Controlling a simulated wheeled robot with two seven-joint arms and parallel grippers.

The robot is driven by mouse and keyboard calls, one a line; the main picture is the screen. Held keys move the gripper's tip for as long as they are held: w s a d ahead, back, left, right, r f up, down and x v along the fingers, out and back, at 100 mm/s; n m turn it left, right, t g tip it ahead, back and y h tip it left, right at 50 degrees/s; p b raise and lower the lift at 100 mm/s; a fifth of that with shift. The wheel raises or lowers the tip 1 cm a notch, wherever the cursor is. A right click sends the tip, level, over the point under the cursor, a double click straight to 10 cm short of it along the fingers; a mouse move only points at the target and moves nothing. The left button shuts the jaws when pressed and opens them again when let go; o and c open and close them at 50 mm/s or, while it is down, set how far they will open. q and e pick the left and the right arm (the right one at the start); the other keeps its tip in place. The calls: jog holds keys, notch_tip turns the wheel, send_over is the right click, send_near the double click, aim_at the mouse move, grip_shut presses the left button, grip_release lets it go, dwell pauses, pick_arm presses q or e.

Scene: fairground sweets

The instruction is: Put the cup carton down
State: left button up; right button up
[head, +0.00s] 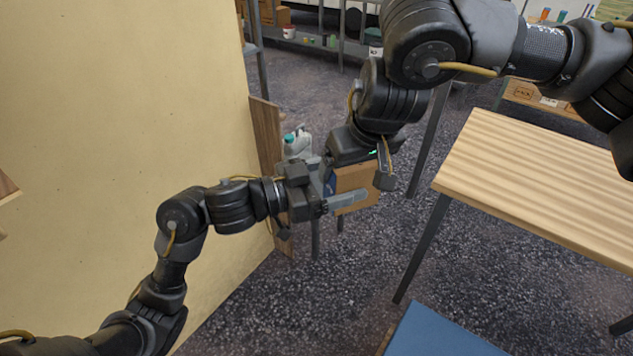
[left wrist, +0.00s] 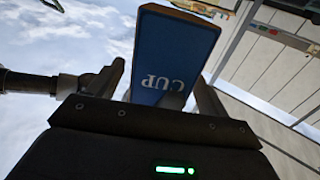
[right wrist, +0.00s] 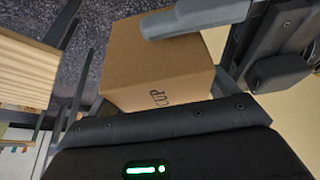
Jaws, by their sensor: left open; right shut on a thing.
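The cup carton (head: 356,183) is a brown cardboard box held in the air in the middle of the head view. My right gripper (head: 372,172) comes down from above and is shut on it. The right wrist view shows the carton's brown sides (right wrist: 155,70) and printed lettering close in front of that gripper. My left gripper (head: 335,185) is open at the carton's left side, with a grey finger in front of the box. In the left wrist view the carton's blue face (left wrist: 172,55), lettered CUP upside down, lies ahead between the spread fingers. Contact there is unclear.
A light wooden table (head: 545,190) stands at the right, its visible top bare. A tall pale panel (head: 120,110) fills the left. A blue surface (head: 440,332) shows at the bottom. A white jug with a green cap (head: 297,145) is behind the grippers. Shelves stand at the back.

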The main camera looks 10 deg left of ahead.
pick_arm(q)
jog(key=shift+w+d, duration=0.35)
jog(key=shift+d, duration=0.2)
jog(key=c, duration=1.1)
jog(key=shift+c, duration=0.5)
pick_arm(e)
jog(key=o, duration=0.9)
jog(key=shift+o, duration=0.2)
jog(key=shift+r, duration=0.1)
jog(key=v, duration=1.1)
jog(key=shift+s+r, duration=0.2)
jog(key=shift+r, duration=0.15)
